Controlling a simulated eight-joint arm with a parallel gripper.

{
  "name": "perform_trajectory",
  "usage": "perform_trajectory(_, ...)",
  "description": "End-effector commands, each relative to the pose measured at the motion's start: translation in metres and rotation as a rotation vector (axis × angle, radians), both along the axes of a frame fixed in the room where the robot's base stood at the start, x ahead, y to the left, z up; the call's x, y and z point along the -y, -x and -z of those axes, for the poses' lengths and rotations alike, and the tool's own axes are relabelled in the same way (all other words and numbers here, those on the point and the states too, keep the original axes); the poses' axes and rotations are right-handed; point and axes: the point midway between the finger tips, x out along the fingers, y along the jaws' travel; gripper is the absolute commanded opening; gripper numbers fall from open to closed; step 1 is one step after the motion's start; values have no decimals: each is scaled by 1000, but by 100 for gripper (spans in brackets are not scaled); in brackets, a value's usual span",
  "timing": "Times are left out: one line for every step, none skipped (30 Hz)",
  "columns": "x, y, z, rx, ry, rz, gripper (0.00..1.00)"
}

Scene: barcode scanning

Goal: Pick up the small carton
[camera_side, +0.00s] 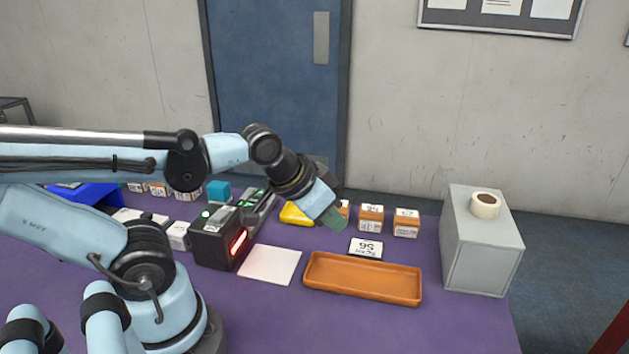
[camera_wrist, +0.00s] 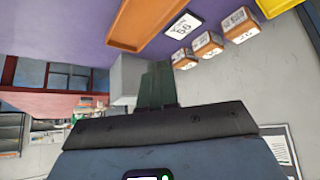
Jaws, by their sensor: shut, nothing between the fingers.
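Small brown cartons with white printed labels stand in a row at the back of the purple table: one (camera_side: 371,218) in the middle, one (camera_side: 406,222) to its right, and one (camera_side: 344,209) partly hidden behind my gripper. The row also shows at upper right in the wrist view, with a near carton (camera_wrist: 240,23), a middle carton (camera_wrist: 207,44) and a far carton (camera_wrist: 184,60). I cannot tell which one the task means. My gripper (camera_side: 337,220) is shut and empty, above the table left of the middle carton. Its greenish fingers (camera_wrist: 157,80) are together in the wrist view.
An orange tray (camera_side: 362,291) lies in front, with a "56" card (camera_side: 366,248) behind it. A black scanner (camera_side: 215,244) with a red light and a white pad (camera_side: 270,264) are left. A yellow object (camera_side: 296,214) sits near my gripper. A grey box (camera_side: 482,243) bears a tape roll (camera_side: 485,205).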

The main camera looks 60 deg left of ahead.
Motion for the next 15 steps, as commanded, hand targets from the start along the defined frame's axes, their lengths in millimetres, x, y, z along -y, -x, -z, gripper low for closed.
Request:
perform_trajectory(0,0,0,0,0,0,0)
perform_trajectory(0,0,0,0,0,0,0)
perform_trajectory(0,0,0,0,0,0,0)
perform_trajectory(0,0,0,0,0,0,0)
perform_trajectory(0,0,0,0,0,0,2)
perform_trajectory(0,0,0,0,0,0,8)
perform_trajectory(0,0,0,0,0,0,12)
perform_trajectory(0,0,0,0,0,0,17)
perform_trajectory(0,0,0,0,0,0,23)
perform_trajectory(0,0,0,0,0,0,28)
perform_trajectory(0,0,0,0,0,0,32)
perform_trajectory(0,0,0,0,0,0,38)
perform_trajectory(0,0,0,0,0,0,43)
perform_trajectory(0,0,0,0,0,0,48)
perform_trajectory(0,0,0,0,0,0,54)
